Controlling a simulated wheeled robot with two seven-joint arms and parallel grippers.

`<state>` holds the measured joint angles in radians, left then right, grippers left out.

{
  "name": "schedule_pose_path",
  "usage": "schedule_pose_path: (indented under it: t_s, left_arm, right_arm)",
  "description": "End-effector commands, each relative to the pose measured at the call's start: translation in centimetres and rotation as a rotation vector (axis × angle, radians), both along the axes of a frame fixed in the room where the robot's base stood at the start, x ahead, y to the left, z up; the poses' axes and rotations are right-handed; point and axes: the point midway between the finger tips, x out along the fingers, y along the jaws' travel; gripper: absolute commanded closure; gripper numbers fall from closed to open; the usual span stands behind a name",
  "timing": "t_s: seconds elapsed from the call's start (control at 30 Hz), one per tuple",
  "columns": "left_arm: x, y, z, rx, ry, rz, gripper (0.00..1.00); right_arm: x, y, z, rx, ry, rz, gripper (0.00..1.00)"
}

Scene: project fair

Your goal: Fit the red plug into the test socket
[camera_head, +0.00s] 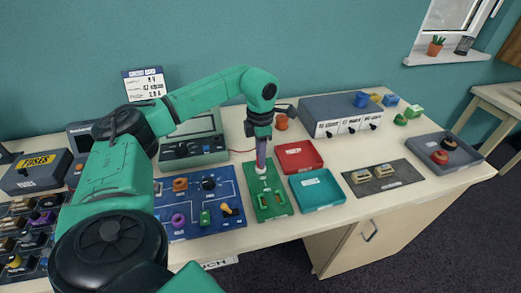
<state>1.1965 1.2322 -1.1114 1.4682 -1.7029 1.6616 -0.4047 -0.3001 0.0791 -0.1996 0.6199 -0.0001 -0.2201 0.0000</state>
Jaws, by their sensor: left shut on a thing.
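My left gripper (260,150) points down over the far end of a green board (280,208). It is shut on a narrow reddish thing, which seems to be the red plug (260,160); the fingers hide most of it. A thin red lead runs from the grey-green instrument (194,152) towards the gripper. A small pale round fitting (260,171), perhaps the test socket, shows on the board right below the fingers. I cannot tell whether the plug touches it or is inside it. My right gripper is not in view.
A red tray (299,168) and a teal tray (330,199) are close on the right. A blue board (175,230) with several parts lies on the left. A grey box with switches (340,128) stands behind. A dark plate (367,189) and a grey tray (470,162) are further right.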

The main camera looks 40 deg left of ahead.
Motion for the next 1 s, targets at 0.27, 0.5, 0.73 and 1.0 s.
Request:
schedule_pose_path:
  t_s: [0.27,0.5,0.73,1.0]
  left_arm:
    - [0.00,-0.01,-0.38,0.000,0.000,0.000,1.00]
    - [-0.01,-0.01,-0.67,0.000,0.000,0.000,1.00]
    - [0.01,-0.01,-0.83,0.000,0.000,0.000,0.53]
    - [0.00,0.00,-0.82,0.000,0.000,0.000,0.33]
  right_arm:
    - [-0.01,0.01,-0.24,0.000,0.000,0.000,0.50]
    - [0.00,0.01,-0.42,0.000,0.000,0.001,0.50]
    - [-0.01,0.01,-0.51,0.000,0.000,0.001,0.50]
    - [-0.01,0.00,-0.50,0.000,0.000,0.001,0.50]
